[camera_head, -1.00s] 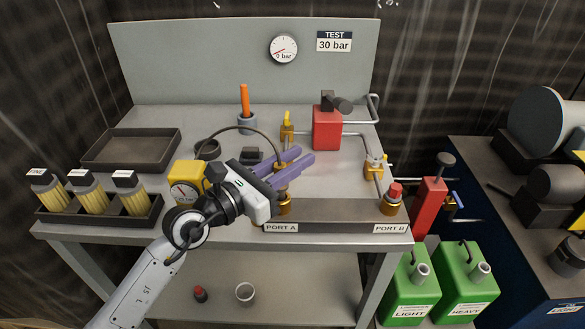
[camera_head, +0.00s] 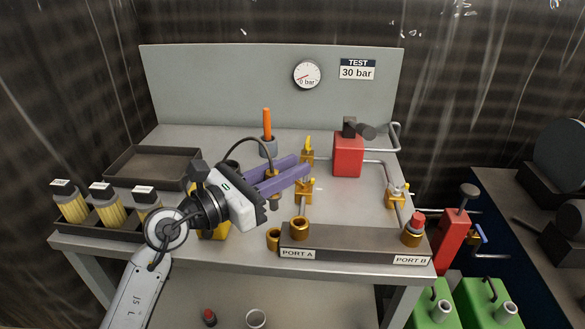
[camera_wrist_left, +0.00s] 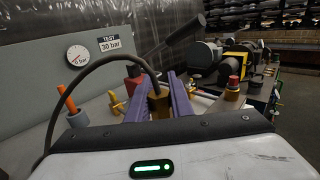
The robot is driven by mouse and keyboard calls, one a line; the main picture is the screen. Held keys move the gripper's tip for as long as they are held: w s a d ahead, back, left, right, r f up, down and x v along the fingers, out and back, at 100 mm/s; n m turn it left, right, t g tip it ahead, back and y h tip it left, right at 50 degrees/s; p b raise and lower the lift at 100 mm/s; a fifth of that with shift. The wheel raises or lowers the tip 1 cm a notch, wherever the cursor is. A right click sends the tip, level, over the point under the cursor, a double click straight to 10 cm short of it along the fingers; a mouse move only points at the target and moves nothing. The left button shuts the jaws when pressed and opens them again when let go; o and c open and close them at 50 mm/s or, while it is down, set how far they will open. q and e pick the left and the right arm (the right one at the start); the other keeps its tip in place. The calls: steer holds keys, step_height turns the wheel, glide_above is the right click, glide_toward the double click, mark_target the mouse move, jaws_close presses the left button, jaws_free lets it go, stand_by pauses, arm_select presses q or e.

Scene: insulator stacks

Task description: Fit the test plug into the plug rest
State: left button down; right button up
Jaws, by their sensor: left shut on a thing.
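My left gripper (camera_head: 290,176) has its purple fingers shut on the test plug (camera_head: 274,201), a brass piece with a dark hose arching from it. In the left wrist view, the plug's brass body (camera_wrist_left: 158,102) sits between the fingers. The plug hangs above the bench, up and left of the open brass socket of port A (camera_head: 299,226), and apart from it. A second open brass cup (camera_head: 273,238) stands beside the left end of the port block. I cannot tell for sure whether this cup is the plug rest. My right gripper is not in view.
The port block (camera_head: 350,244) runs along the bench front, with a red-capped fitting (camera_head: 414,226) at port B. Yellow-ribbed insulators (camera_head: 107,207) stand in a tray at left. An empty dark tray (camera_head: 150,170), orange-handled tool (camera_head: 267,125) and red pump (camera_head: 347,155) stand behind.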

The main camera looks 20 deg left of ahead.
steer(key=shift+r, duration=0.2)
